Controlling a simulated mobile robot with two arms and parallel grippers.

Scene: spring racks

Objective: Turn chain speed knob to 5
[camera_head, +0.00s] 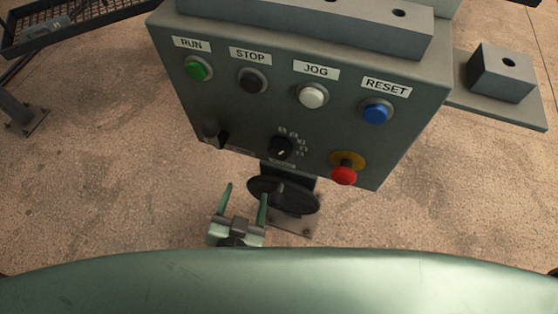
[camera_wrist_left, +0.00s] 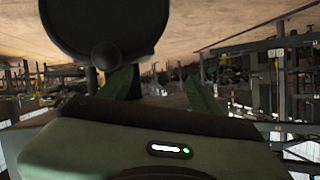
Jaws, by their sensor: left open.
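The chain speed knob (camera_head: 281,149) is a small black dial low on the grey control panel (camera_head: 240,118), with small marks around its upper and right side. The marks are too small to read, and I cannot tell which one its pale pointer line faces. My left gripper (camera_head: 246,190) is open and empty, below and to the left of the knob, apart from it. Its two green fingers point up toward the panel. In the left wrist view the fingers (camera_wrist_left: 163,85) stand apart with nothing clearly between them. My right gripper is not in view.
A black handwheel (camera_head: 297,199) sits below the knob, close to the left gripper's right finger. A red stop button (camera_head: 343,176) is right of the knob, a black lever (camera_head: 212,130) left. RUN, STOP, JOG and RESET buttons line the top. Floor (camera_head: 120,190) left is clear.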

